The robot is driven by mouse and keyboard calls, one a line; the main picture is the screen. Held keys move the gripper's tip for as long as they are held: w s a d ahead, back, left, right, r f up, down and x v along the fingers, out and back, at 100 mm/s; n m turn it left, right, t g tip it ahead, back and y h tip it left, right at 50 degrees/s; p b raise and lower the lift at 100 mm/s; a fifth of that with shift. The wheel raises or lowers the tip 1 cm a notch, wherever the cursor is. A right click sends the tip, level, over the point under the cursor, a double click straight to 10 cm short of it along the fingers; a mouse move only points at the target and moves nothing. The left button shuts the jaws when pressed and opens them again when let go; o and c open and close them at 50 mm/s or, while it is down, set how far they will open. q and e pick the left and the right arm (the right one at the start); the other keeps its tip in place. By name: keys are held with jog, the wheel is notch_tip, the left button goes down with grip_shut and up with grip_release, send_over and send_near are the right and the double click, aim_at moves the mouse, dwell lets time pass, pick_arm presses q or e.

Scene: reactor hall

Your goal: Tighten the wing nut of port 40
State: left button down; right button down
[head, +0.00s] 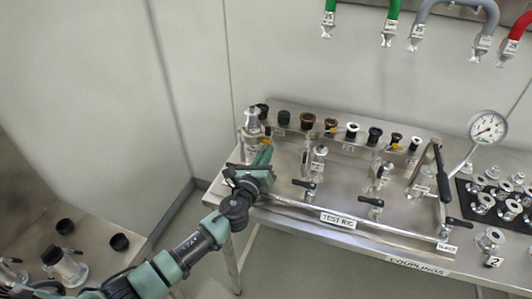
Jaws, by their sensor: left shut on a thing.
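My left gripper (262,155) reaches in from the lower left to the left end of the test rig (300,199). It is shut at the foot of a silvery upright port fitting (252,125). The wing nut between its fingers is hidden by the gripper, so its angle and tightness cannot be seen. A small orange-yellow part shows by the fingertips. The number of this port is not readable here. My right gripper is not in view.
Black-handled valves (306,184) line the rig's front. A row of caps (307,121) stands on the shelf behind. A pressure gauge (487,127) and a dark mat with couplings (466,199) are at right. Coloured hoses (391,22) hang above. Another bench (97,247) is at lower left.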

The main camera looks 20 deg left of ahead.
pick_arm(q)
jog(key=c, duration=1.8)
grip_release()
jog(key=shift+c, duration=0.2)
jog(key=s+b, duration=0.1)
jog(key=s, duration=0.6)
jog(key=shift+s+a+f, duration=0.1)
jog(key=shift+s+a, duration=0.05)
jog(key=shift+s, duration=0.25)
